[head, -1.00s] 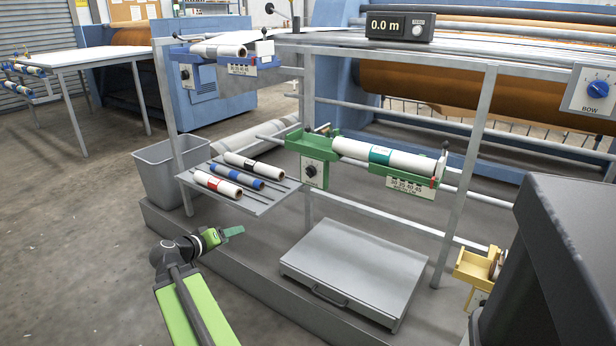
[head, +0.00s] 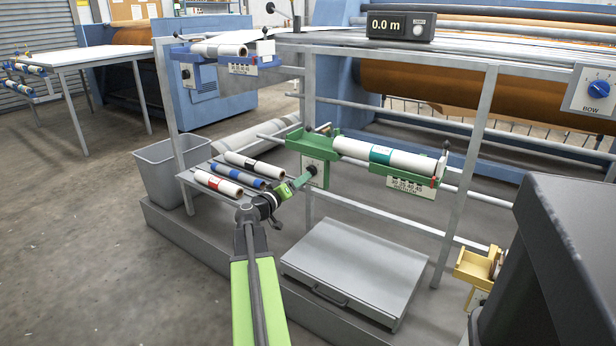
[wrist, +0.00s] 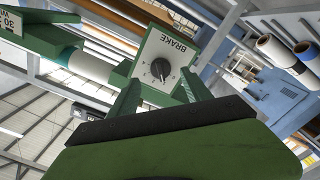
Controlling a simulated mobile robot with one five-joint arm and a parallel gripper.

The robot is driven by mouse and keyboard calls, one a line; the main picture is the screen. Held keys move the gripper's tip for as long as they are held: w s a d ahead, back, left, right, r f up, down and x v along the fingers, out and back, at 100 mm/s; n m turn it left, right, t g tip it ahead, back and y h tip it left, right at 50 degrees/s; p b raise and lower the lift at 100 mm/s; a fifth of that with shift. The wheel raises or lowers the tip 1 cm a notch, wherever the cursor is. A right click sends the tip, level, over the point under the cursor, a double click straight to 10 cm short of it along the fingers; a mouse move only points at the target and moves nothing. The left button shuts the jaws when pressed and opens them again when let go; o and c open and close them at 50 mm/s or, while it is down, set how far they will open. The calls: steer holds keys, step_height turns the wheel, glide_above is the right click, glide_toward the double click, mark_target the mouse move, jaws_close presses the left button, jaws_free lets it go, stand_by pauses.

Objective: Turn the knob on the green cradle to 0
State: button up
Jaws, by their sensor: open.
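The green cradle (head: 335,148) is mounted on the rack and holds a white roll with a teal band (head: 382,155). A pale plate (wrist: 178,46) marked BRAKE hangs at its left end. The dark round knob (wrist: 160,69) sits on that plate, with small marks around it too small to read. My gripper (head: 307,173) is in front of the plate and partly hides it and the knob in the head view. In the wrist view my gripper (wrist: 160,90) is open, its green fingers either side of the knob's line. I cannot tell whether they touch it.
A grey shelf (head: 262,205) with several banded rolls lies just left of my gripper. A grey bin (head: 165,175) stands further left. A grey flat box (head: 355,270) lies below on the platform. A yellow cradle (head: 472,268) is at the lower right.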

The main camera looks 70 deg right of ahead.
steer(key=x, duration=0.5)
steer(key=shift+s+d, duration=0.1)
steer(key=shift+d, duration=0.3)
steer(key=shift+c, duration=0.3)
jaws_close()
